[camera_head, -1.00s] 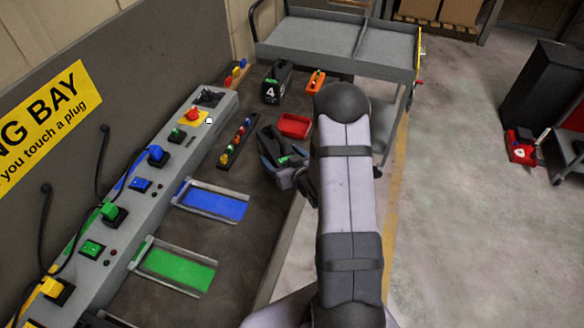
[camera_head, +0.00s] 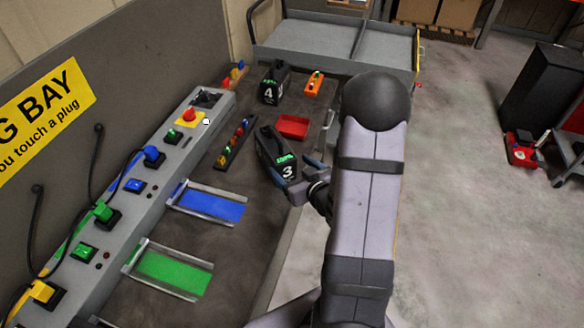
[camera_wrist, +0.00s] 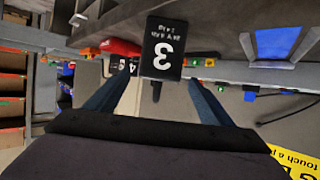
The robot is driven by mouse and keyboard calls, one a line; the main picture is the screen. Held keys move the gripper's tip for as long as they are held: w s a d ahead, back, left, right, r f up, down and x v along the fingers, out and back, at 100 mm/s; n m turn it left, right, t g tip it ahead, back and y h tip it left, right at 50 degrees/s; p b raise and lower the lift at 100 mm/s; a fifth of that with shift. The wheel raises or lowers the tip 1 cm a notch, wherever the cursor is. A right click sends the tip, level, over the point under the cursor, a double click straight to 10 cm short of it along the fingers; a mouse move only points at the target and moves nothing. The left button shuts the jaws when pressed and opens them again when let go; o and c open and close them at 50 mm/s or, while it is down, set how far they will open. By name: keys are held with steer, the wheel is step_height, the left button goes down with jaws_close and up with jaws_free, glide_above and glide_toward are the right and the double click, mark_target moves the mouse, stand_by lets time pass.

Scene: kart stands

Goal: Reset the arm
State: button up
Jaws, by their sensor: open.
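My gripper (camera_head: 294,172) is open at the front edge of the bench, with its two blue-grey fingers apart. A black block marked 3 (camera_head: 272,150) stands on the bench just in front of the fingertips. In the wrist view the block (camera_wrist: 162,50) shows between and beyond the two fingers of my gripper (camera_wrist: 155,84). I see no grip on it; whether a finger still touches it I cannot tell. My arm extends from the bottom of the head view and bends left towards the bench.
A second black block marked 4 (camera_head: 275,84), a red tray (camera_head: 293,126) and an orange item (camera_head: 314,83) lie farther back. Blue (camera_head: 212,204) and green (camera_head: 172,271) bays lie left, beside a grey socket strip (camera_head: 120,200) with cables. Open floor lies right.

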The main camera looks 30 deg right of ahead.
stand_by(0.3)
steer(key=shift+a+f+g, duration=0.1)
steer(key=shift+f+g, duration=0.3)
steer(key=shift+g, duration=0.2)
steer(key=shift+s+a+f+g+h, duration=0.35)
steer(key=shift+s+g, duration=0.1)
steer(key=shift+g, duration=0.35)
steer(key=s+a+r+g, duration=0.1)
steer(key=s+a+g, duration=0.4)
steer(key=s, duration=0.5)
steer(key=s+a+r+g, duration=0.2)
steer(key=s+a+g, duration=0.3)
steer(key=s, duration=0.5)
steer(key=shift+a+r+g, duration=0.3)
steer(key=shift+a+g, duration=0.1)
steer(key=shift+a, duration=0.85)
